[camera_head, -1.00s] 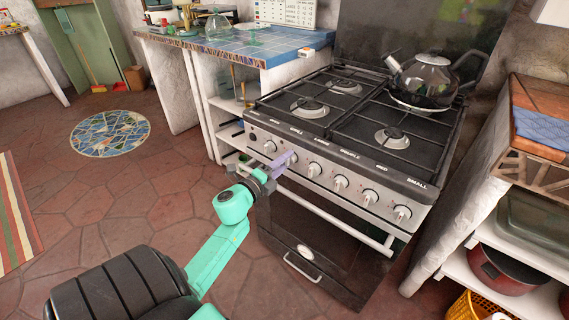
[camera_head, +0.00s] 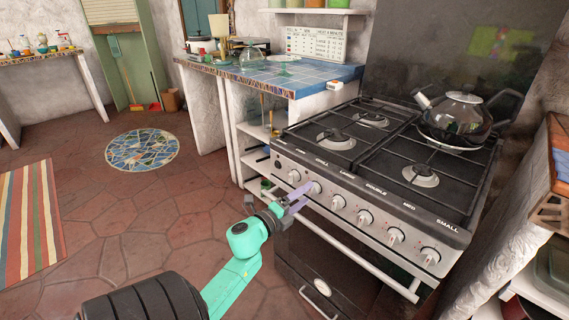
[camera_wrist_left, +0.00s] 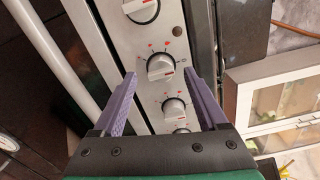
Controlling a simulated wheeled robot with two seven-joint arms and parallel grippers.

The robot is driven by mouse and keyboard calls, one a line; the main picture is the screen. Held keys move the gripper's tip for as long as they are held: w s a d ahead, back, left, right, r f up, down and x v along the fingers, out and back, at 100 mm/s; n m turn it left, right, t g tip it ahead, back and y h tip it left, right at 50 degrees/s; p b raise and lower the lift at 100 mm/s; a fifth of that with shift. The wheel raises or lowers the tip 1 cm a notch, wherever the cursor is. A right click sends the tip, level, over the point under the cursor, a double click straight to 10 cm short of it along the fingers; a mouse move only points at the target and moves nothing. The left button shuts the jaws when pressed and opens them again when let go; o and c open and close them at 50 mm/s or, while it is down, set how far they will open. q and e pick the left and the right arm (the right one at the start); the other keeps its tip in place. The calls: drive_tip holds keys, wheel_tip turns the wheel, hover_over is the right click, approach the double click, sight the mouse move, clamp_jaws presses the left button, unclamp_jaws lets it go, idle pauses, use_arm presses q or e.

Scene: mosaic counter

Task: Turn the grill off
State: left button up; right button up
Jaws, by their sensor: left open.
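The black and silver stove (camera_head: 400,232) has a row of several knobs along its front panel. The grill knob (camera_head: 314,187), second from the left, stands below the faint "GRILL" label. My left gripper (camera_head: 303,196) is open just in front of it, jaws facing the panel. In the left wrist view, a white knob with a red mark (camera_wrist_left: 160,67) sits between the tips of my open left gripper (camera_wrist_left: 160,76); I cannot tell whether they touch it. Other knobs (camera_wrist_left: 173,107) show closer in and at the top. My right gripper is not in view.
A kettle (camera_head: 458,118) stands on the back right of the hob. A pale handle bar (camera_head: 362,262) runs below the knobs. A blue-tiled counter (camera_head: 300,78) is left of the stove, shelving (camera_head: 551,268) is right.

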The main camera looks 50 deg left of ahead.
use_arm(q)
drive_tip(key=s, duration=1.2)
drive_tip(key=shift+s+d, duration=0.15)
drive_tip(key=shift+s, duration=0.05)
